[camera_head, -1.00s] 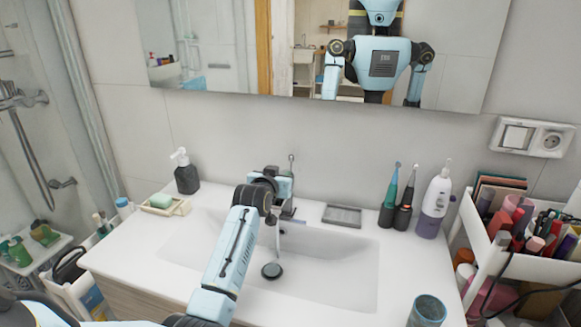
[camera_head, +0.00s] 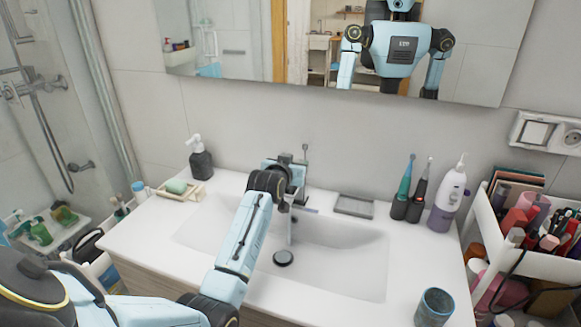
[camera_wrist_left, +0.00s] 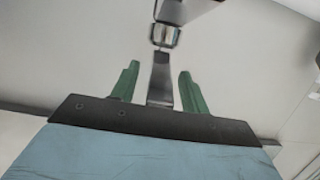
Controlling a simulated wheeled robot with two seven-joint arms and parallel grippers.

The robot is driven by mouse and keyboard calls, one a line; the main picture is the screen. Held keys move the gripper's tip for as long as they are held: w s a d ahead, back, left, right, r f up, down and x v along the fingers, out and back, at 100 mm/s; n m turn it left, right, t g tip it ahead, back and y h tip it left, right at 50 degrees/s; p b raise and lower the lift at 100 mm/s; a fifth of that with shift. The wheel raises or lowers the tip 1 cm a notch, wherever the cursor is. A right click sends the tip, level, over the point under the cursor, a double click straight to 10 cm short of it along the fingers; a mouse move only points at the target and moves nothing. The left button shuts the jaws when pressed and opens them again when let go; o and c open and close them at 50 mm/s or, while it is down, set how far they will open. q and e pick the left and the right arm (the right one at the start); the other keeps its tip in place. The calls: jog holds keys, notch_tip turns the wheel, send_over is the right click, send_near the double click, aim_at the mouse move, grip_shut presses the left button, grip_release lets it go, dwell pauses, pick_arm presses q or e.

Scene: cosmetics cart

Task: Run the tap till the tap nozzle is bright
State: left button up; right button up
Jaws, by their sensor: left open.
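The metal tap (camera_head: 302,178) stands at the back of the white sink, with its spout pointing forward over the basin. Whether the nozzle is bright is unclear. My right gripper is not seen.
A soap dispenser (camera_head: 200,158) and a soap dish (camera_head: 181,189) stand left of the sink. A grey tray (camera_head: 354,206), electric toothbrushes (camera_head: 403,192) and a white-purple bottle (camera_head: 447,200) are to the right. A cup (camera_head: 433,307) stands at front right.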

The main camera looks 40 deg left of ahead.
pick_arm(q)
jog(key=v, duration=1.3)
jog(key=shift+s+p, duration=0.2)
jog(key=shift+p, duration=0.15)
jog(key=s+d+f+m+g+h, duration=0.3)
jog(key=s+d+f+g, duration=0.2)
jog(key=s+d+f, duration=0.55)
jog(key=s+d+f+m+g+h, duration=0.1)
jog(key=s+d+f+g, duration=0.25)
jog(key=s, duration=0.55)
jog(key=s+d+f+m+g+h, duration=0.15)
jog(key=s+d+f, duration=0.3)
jog(key=s, duration=0.45)
notch_tip(320, 180, down, 25)
jog(key=s+g+b, duration=0.1)
jog(key=g+b, duration=0.1)
jog(key=s+a+f+g+b, duration=0.1)
jog(key=s+a+f+b, duration=0.1)
jog(key=s+f, duration=1.5)
jog(key=shift+s+f+y, duration=0.25)
jog(key=shift+f+y, duration=0.2)
jog(key=shift+f, duration=0.2)
